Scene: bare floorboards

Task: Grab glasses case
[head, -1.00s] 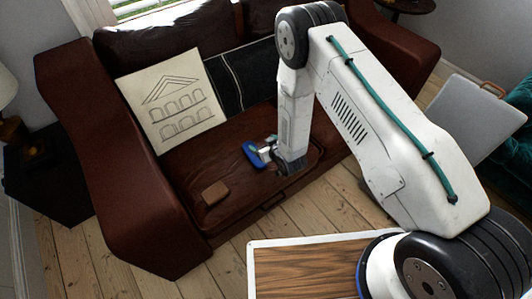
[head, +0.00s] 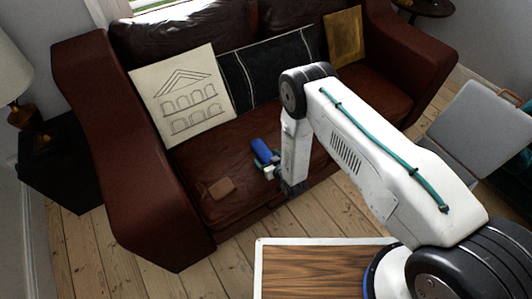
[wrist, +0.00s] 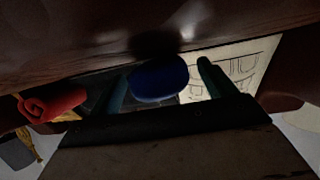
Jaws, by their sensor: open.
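A blue, rounded, elongated object (head: 262,150), which looks like the glasses case, lies on the seat of the brown leather sofa. My gripper (head: 270,173) is low over the sofa's front, at the near end of the blue object. In the wrist view my gripper (wrist: 163,84) is open, with one finger on each side of the blue object (wrist: 158,76). The blue object shows end-on there, in or just beyond the gap. I cannot tell whether a finger touches it.
A small brown block-like item (head: 221,188) lies on the seat to the left. A red rolled item (wrist: 52,103) shows in the dark wrist view. A wood-topped table (head: 310,270) stands in front.

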